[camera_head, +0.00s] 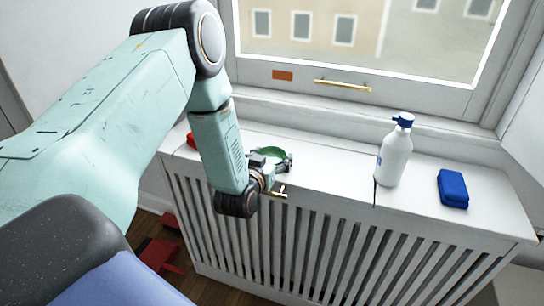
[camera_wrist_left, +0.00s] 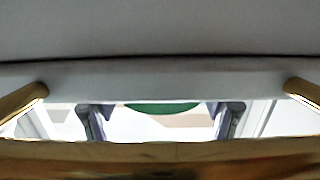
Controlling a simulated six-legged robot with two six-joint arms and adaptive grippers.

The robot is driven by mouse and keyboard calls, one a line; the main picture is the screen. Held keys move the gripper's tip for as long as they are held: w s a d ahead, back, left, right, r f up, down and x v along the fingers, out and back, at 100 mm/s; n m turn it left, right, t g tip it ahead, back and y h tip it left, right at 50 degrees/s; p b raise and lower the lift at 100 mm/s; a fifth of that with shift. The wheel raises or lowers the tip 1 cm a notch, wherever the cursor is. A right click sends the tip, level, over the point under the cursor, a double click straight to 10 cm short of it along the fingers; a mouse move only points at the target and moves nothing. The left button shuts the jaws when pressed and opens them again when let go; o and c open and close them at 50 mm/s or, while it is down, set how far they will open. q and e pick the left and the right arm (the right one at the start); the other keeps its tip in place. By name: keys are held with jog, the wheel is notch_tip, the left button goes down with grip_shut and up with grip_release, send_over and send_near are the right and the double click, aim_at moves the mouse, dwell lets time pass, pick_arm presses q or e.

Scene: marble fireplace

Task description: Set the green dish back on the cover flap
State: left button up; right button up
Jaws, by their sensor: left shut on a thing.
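The green dish (camera_head: 270,152) is above the left part of the white cover's top. My left gripper (camera_head: 275,159) is shut on it, coming from the front side. In the left wrist view the dish (camera_wrist_left: 163,107) shows as a green strip between the two dark fingers (camera_wrist_left: 160,120). The cover flap (camera_head: 335,182) appears to be the left section of the top, ending at a dark seam left of the bottle. I cannot tell whether the dish touches the flap. My right gripper is not in view.
A white bottle with a blue top (camera_head: 395,155) stands right of the seam, with a blue block (camera_head: 453,188) further right. A red thing (camera_head: 191,140) is partly hidden behind my arm. Red things (camera_head: 158,254) lie on the floor. The top between dish and bottle is clear.

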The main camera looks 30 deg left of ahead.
pick_arm(q)
jog(key=o, duration=1.4)
jog(key=shift+w, duration=0.1)
jog(key=shift+s+r+p, duration=0.2)
jog(key=shift+s+p, duration=0.1)
jog(key=p+v, duration=0.2)
jog(key=v, duration=0.9)
jog(key=shift+s+d, duration=0.1)
jog(key=shift+s, duration=0.15)
